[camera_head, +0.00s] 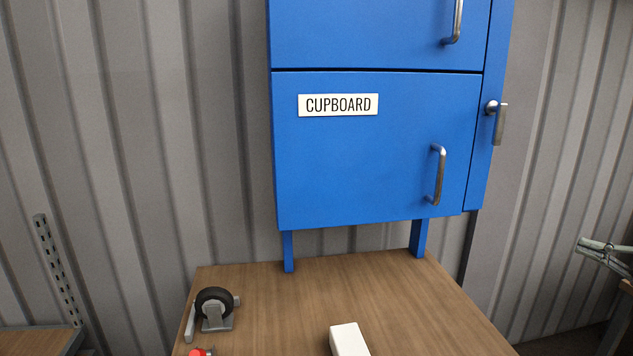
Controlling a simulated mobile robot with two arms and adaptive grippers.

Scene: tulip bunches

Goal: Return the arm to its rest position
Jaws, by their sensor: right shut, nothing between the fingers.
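My left gripper is not in view.
A caster wheel (214,306), a red item (202,352) and a white block (348,340) are on the table. A metal-edged bench (38,340) is at left.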

